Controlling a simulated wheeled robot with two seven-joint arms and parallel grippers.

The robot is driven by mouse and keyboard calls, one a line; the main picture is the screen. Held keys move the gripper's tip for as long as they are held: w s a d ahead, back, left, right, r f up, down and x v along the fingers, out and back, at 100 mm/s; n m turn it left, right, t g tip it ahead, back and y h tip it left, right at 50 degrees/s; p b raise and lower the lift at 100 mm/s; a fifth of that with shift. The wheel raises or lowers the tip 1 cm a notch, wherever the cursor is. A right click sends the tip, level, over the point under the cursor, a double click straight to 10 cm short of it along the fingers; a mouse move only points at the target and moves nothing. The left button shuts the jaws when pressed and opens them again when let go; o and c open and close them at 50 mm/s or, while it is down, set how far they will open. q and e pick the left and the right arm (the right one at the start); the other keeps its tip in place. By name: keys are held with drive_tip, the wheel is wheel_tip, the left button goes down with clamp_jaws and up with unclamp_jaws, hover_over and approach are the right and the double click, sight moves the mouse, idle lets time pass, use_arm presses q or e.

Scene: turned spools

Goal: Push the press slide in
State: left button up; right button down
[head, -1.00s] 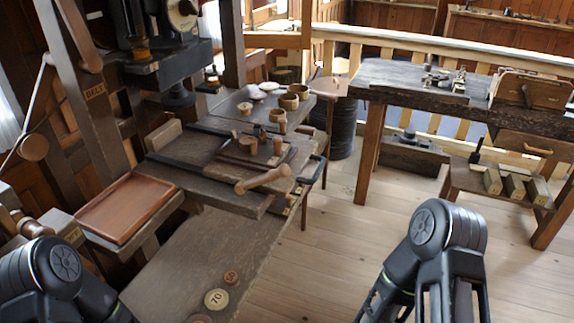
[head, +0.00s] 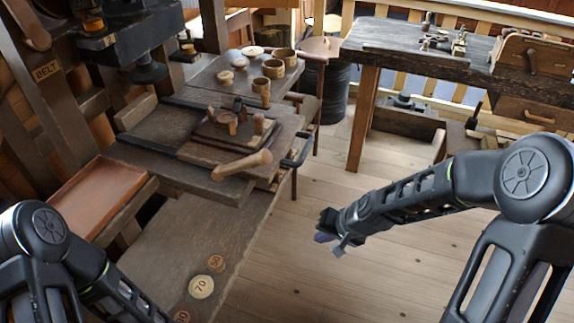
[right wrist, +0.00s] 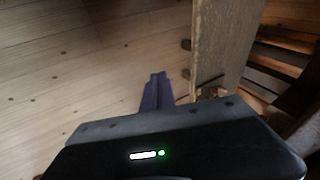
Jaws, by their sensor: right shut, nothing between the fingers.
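The press slide (head: 198,156) is a dark wooden board at centre left in the head view, with a pale turned handle (head: 242,165) at its front. It sticks out from the press towards me. A small raised block with several wooden pegs (head: 228,123) stands on it. My right gripper (head: 328,240) is shut and empty, over the floor to the right of and nearer than the handle, well apart from it. Its dark fingers (right wrist: 155,92) show together in the right wrist view. My left arm is at the lower left; its gripper is out of frame.
A reddish tray (head: 95,205) lies left of the slide. A low bench with round tokens, one marked 70 (head: 201,286), is in front. Wooden cups (head: 273,69) stand behind the slide. A workbench (head: 420,65) is at the back right. The floor between is clear.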

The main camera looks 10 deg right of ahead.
drive_tip(key=w+d+r+m+t+y, duration=0.1)
drive_tip(key=w+d+r, duration=0.1)
drive_tip(key=r, duration=0.6)
drive_tip(key=w+d+r, duration=0.1)
drive_tip(key=d+r, duration=0.1)
drive_tip(key=r, duration=0.5)
drive_tip(key=s+a+r+y, duration=0.1)
drive_tip(key=s+r+y, duration=0.1)
drive_tip(key=r, duration=0.5)
drive_tip(key=s+a+r+y, duration=0.1)
drive_tip(key=s+a+r, duration=0.1)
drive_tip(key=r, duration=0.5)
drive_tip(key=shift+s+a+r+g+y, duration=0.15)
drive_tip(key=shift+s+r+g+y, duration=0.2)
drive_tip(key=shift+s, duration=0.45)
drive_tip(key=shift+f, duration=0.15)
drive_tip(key=p, duration=0.2)
approach(273, 174)
drive_tip(key=d+f+x, duration=0.1)
drive_tip(key=x, duration=0.4)
drive_tip(key=shift+w+a+f, duration=0.1)
drive_tip(key=shift+w+a, duration=0.2)
drive_tip(key=shift+a, duration=0.45)
drive_tip(key=shift+a, duration=0.1)
